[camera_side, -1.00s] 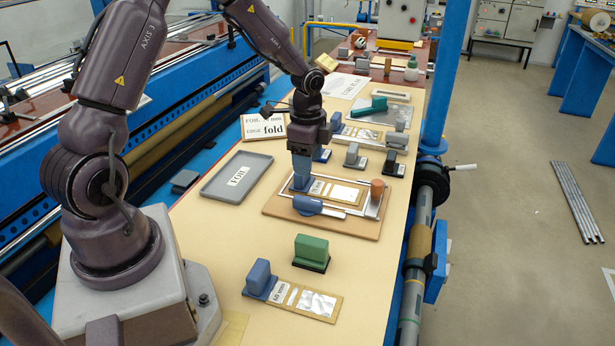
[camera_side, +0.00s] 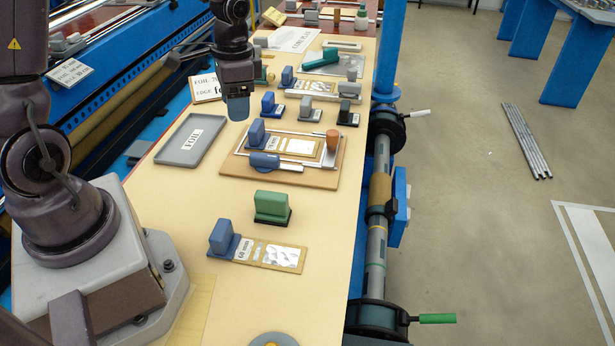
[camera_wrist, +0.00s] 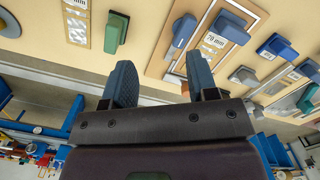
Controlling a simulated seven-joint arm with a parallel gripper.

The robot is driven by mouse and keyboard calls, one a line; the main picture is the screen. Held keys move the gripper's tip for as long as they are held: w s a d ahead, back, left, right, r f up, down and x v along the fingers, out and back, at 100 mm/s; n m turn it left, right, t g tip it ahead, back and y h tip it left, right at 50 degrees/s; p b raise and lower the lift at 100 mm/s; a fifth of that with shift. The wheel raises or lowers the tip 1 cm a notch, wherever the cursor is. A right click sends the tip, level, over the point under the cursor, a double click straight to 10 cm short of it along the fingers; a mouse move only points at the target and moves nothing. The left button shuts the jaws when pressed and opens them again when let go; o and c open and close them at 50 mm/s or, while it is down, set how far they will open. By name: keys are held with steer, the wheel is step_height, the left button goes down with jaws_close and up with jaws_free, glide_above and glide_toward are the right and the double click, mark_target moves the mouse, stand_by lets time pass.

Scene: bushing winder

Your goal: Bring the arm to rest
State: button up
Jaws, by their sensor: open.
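My gripper (camera_side: 238,108) hangs above the table between the grey FOIL tray (camera_side: 188,148) and the row of small stamp-like blocks. In the wrist view its two blue fingers (camera_wrist: 163,88) stand apart with nothing between them. A wooden board (camera_side: 235,172) with a metal frame lies to the right of and below my gripper in the side view. On it a blue-handled card (camera_side: 257,133) lies inside the frame, with a blue-handled tool (camera_side: 265,162) in front and a brown knob (camera_side: 332,138) at the right. My gripper touches none of these.
A green block (camera_side: 271,206) and a blue-handled 60 mm card (camera_side: 222,238) stand nearer on the table. Small blocks (camera_side: 310,108) and a green-handled tool (camera_side: 322,60) lie farther back. A rail with cranks (camera_side: 380,200) runs along the right edge.

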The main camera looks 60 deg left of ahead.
steer(key=s+d+r+n+t, duration=0.1)
steer(key=s+d+r+t, duration=0.2)
steer(key=s+d+r, duration=0.2)
steer(key=s+d+r+n+t, duration=0.1)
steer(key=s+d+r+t, duration=0.2)
steer(key=s+d+r, duration=0.3)
step_height(320, 180, up, 5)
steer(key=shift+s+d+f+n, duration=0.1)
steer(key=shift+s+d+n, duration=0.15)
steer(key=shift+d+n, duration=0.05)
